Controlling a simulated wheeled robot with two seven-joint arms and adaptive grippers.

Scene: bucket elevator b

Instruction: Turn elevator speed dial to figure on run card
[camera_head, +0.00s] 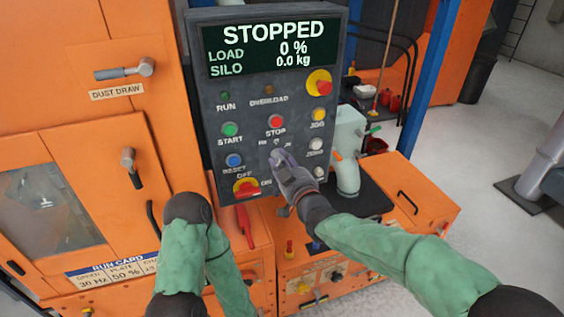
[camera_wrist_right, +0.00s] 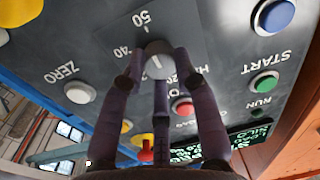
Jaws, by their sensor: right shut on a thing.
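The speed dial (camera_wrist_right: 158,50) is a grey round knob with a short white mark, on the dark control panel (camera_head: 215,110). The figures 50 and 40 and part of "HZ" show around it in the right wrist view; other figures are hidden by my fingers. I cannot tell which figure the mark meets. My right gripper (camera_head: 283,160) is shut on the dial, its fingers around the knob, also seen in the right wrist view (camera_wrist_right: 160,68). The run card (camera_head: 112,268) reads SPEED 30 Hz and PLATE 50 %; its right end is cut off by my left arm. My left gripper is not in view.
The display (camera_head: 272,45) reads STOPPED, LOAD 0 %, SILO 0.0 kg. Close around the dial are the red STOP button (camera_head: 276,121), blue RESET button (camera_head: 234,160), white ZERO button (camera_wrist_right: 79,92) and red-yellow OFF/ON switch (camera_head: 247,187). A blue post (camera_head: 432,70) stands at right.

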